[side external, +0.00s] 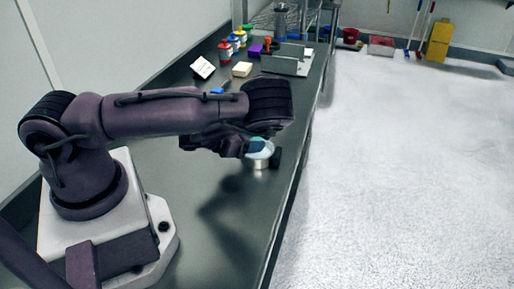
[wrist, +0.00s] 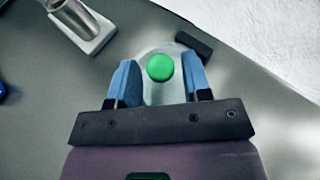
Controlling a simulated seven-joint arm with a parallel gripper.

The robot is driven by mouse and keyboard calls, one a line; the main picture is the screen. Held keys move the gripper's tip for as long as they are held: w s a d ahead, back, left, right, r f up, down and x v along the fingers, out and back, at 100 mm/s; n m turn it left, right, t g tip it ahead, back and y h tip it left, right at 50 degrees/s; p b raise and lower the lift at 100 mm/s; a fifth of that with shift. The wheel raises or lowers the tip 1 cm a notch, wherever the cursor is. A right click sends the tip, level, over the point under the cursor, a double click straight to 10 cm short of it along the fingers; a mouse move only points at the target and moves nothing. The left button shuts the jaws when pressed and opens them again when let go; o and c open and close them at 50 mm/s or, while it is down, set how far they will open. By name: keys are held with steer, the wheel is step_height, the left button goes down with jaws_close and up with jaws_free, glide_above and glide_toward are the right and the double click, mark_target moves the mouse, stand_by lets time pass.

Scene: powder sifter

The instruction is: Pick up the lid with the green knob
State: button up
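The lid's round green knob (wrist: 160,68) shows in the wrist view between the two blue fingers of my gripper (wrist: 157,80). The fingers are spread, with a visible gap on each side of the knob. The pale translucent lid (wrist: 162,92) lies under the knob, partly hidden by the gripper. In the side view, my gripper (side external: 252,147) is over the lid (side external: 262,150), which sits on a small metal container (side external: 261,163). The green knob is hidden there by my gripper.
A dark block (wrist: 194,44) is close beside the lid, near the table edge. A metal cylinder on a white holder (wrist: 88,25) lies at the upper left of the wrist view.

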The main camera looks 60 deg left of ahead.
steer(key=c, duration=0.7)
steer(key=shift+o, duration=0.2)
